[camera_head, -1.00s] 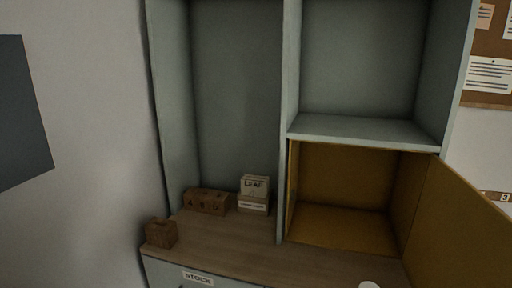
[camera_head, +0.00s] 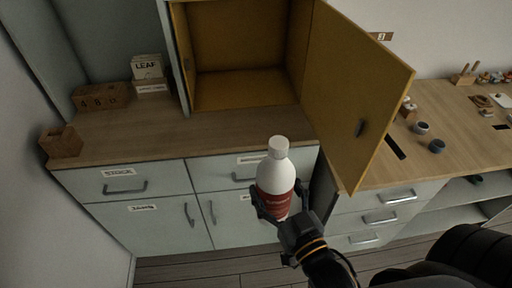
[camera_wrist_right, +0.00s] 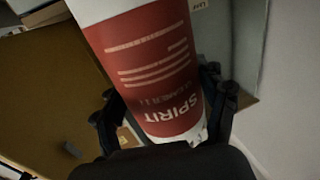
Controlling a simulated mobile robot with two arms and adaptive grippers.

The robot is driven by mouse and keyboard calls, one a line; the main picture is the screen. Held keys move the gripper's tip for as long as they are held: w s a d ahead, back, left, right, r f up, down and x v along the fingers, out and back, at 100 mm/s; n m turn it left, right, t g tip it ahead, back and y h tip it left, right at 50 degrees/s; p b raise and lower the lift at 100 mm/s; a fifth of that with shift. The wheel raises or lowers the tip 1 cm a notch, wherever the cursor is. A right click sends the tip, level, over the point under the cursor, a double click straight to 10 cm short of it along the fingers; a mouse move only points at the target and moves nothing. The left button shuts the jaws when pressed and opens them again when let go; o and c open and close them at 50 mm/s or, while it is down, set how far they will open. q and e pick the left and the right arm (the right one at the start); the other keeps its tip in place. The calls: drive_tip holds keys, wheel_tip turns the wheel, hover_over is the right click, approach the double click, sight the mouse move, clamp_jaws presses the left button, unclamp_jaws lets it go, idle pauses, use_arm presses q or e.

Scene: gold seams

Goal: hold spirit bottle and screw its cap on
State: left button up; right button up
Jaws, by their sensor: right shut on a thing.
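The spirit bottle (camera_head: 277,177) is white with a red label and stands nearly upright in the head view, held in the air in front of the drawers. A white cap (camera_head: 278,146) sits on its top; I cannot tell how tight it is. My right gripper (camera_head: 279,197) is shut around the lower part of the bottle, one finger on each side. In the right wrist view the bottle's red SPIRIT label (camera_wrist_right: 157,75) fills the middle between the fingers; its top is out of that view. My left gripper is not in view.
An open yellow cabinet door (camera_head: 352,90) stands out to the right behind the bottle. The yellow compartment (camera_head: 240,88) looks empty. The wooden counter (camera_head: 190,138) is clear in front of it.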

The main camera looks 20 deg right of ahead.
drive_tip(key=w+a+n+g+y, duration=0.2)
drive_tip(key=w+a+n+y, duration=0.1)
drive_tip(key=a, duration=0.4)
drive_tip(key=w+a+r+n+g+y, duration=0.1)
drive_tip(key=w+a+n+g+y, duration=0.1)
drive_tip(key=a+y, duration=0.4)
drive_tip(key=w+n+y, duration=0.1)
drive_tip(key=n+y, duration=0.1)
drive_tip(key=shift+a+r+n, duration=0.15)
drive_tip(key=shift+a+n, duration=0.25)
